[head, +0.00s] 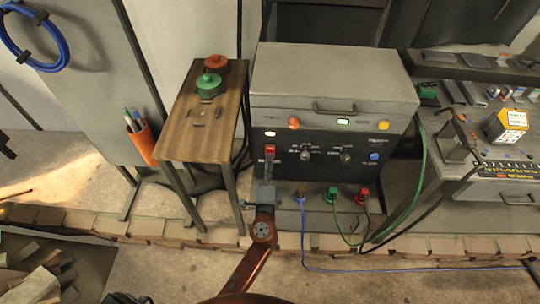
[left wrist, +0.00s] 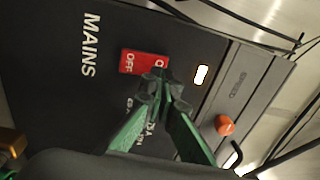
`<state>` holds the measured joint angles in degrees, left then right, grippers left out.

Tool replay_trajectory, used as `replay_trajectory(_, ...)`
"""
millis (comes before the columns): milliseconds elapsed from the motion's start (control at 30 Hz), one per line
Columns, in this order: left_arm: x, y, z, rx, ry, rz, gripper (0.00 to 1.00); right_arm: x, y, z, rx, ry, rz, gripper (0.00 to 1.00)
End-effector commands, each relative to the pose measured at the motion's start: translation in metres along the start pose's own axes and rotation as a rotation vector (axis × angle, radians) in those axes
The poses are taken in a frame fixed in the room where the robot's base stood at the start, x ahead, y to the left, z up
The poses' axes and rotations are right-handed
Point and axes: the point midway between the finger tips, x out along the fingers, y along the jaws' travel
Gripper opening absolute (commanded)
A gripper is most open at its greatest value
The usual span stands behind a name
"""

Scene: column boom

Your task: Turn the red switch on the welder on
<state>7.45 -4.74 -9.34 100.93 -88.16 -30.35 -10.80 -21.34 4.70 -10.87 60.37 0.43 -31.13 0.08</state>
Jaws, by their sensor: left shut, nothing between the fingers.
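The welder (head: 335,80) is a grey-topped box with a black front panel, standing in the middle of the head view. Its red switch (head: 270,151) is on the left of the panel. In the left wrist view the red switch (left wrist: 143,62) shows the word OFF at one end, and my fingertips cover part of the other end. My left gripper (head: 267,172) is shut and empty, its tips at the switch's lower end in the head view. The left wrist view shows its green fingers (left wrist: 160,90) closed together there; I cannot tell whether they touch. My right gripper is out of view.
A small wooden table (head: 200,125) with a red and a green knobbed object stands left of the welder. Coloured plugs and cables (head: 332,192) come from the welder's lower front. A low brick edging (head: 420,246) runs in front. A workbench (head: 510,165) stands right.

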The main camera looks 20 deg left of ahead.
Motion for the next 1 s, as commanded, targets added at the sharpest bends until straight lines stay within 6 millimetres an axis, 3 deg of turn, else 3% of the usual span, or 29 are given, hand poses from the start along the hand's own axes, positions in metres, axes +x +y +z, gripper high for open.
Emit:
replay_trajectory(200,-0.048,0.001,0.000,0.001,0.001,0.003,0.00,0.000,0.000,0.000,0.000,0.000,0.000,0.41)
replay_trajectory(433,-0.084,0.000,0.000,0.000,0.001,0.001,0.00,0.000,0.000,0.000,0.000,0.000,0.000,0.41)
replay_trajectory(633,-0.096,-0.001,0.000,0.000,0.001,0.000,0.00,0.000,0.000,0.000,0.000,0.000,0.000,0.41)
replay_trajectory(1000,-0.096,-0.001,0.000,0.000,0.001,0.000,0.00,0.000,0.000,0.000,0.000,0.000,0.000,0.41)
